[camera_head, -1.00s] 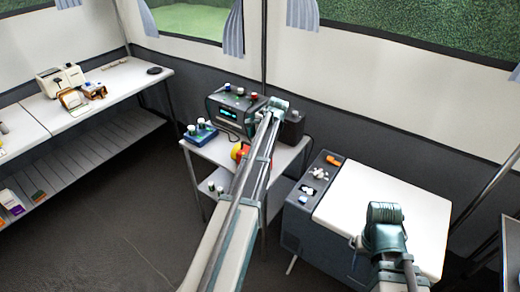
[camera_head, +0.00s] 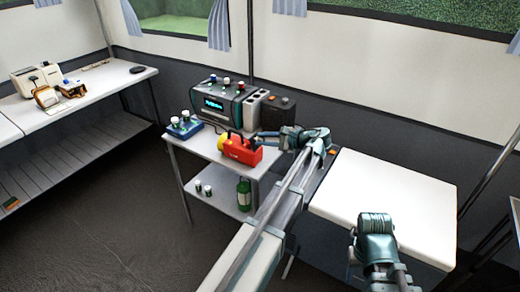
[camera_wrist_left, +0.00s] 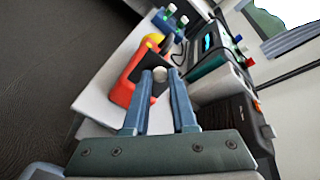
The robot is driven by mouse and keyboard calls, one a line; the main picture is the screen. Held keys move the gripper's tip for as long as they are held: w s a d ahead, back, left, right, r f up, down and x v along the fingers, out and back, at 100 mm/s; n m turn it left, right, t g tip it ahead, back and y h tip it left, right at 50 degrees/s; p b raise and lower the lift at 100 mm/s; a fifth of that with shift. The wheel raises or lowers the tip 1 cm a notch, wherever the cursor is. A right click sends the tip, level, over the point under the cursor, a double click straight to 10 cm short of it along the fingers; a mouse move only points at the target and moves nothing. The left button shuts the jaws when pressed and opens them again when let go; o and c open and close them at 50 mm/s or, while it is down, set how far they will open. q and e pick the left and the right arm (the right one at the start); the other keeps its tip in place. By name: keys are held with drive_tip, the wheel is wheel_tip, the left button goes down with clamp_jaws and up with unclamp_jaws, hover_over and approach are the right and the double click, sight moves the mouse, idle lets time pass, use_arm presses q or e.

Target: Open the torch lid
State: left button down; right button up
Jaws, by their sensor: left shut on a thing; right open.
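The torch (camera_head: 240,152) is red with a yellow front end and lies on the small white side table. My left gripper (camera_head: 263,138) reaches it from the right and is shut at its right end. In the left wrist view the torch (camera_wrist_left: 125,84) shows beside the blue fingers (camera_wrist_left: 161,78), with a pale round part between them; the exact contact is hard to see. The lid cannot be told apart clearly. My right gripper (camera_head: 376,226) is open and empty over the white-topped cabinet; its fingertips are hard to make out.
The side table (camera_head: 190,148) also holds a dark device with a lit display (camera_head: 215,104), a dark box (camera_head: 278,112) and a blue tray with white-capped bottles (camera_head: 185,127). A green bottle (camera_head: 243,192) stands on its lower shelf. The cabinet top (camera_head: 390,195) is clear.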

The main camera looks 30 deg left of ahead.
use_arm(q)
drive_tip(key=y+b, duration=0.1)
drive_tip(key=b, duration=0.1)
drive_tip(key=d+f+y+b, duration=0.1)
drive_tip(key=b, duration=0.1)
drive_tip(key=y+b, duration=0.1)
drive_tip(key=b, duration=0.1)
drive_tip(key=shift+s+d+f, duration=0.1)
drive_tip(key=shift+d+f, duration=0.1)
drive_tip(key=shift+f, duration=0.15)
drive_tip(key=shift+d+r+y+b, duration=0.1)
drive_tip(key=shift+d+y+b, duration=0.1)
drive_tip(key=shift+y+b, duration=0.7)
drive_tip(key=c, duration=0.7)
unclamp_jaws()
drive_tip(key=shift+c, duration=0.2)
drive_tip(key=s+d+b, duration=0.1)
drive_tip(key=d, duration=1.2)
drive_tip(key=shift+d+f, duration=0.25)
drive_tip(key=shift+d, duration=0.15)
drive_tip(key=shift+s, duration=0.1)
